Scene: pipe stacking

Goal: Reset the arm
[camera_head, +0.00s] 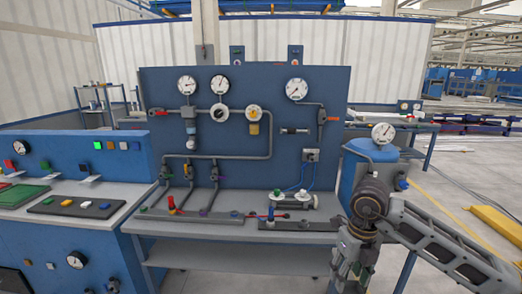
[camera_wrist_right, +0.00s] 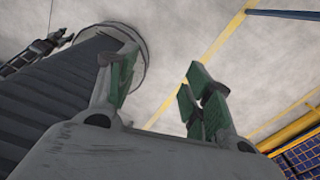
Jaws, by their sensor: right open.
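My right gripper (camera_head: 347,272) hangs in front of the right end of the workbench (camera_head: 215,224), at the lower right of the head view. In the right wrist view, my right gripper (camera_wrist_right: 160,74) has its two green-padded fingers spread apart, with nothing between them and pale floor behind. My left gripper is not in the head view. A grey pipe assembly (camera_head: 235,156) is on the blue back panel (camera_head: 160,88), with its lower branches reaching down to the bench top.
Gauges, including a round one (camera_head: 297,89), are on the panel. A small valve assembly (camera_head: 292,200) sits on the bench's right half. A blue console (camera_head: 72,154) stands at left. A blue tank (camera_head: 352,165) stands behind my right arm. Floor at right is mostly open near a yellow block (camera_head: 497,227).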

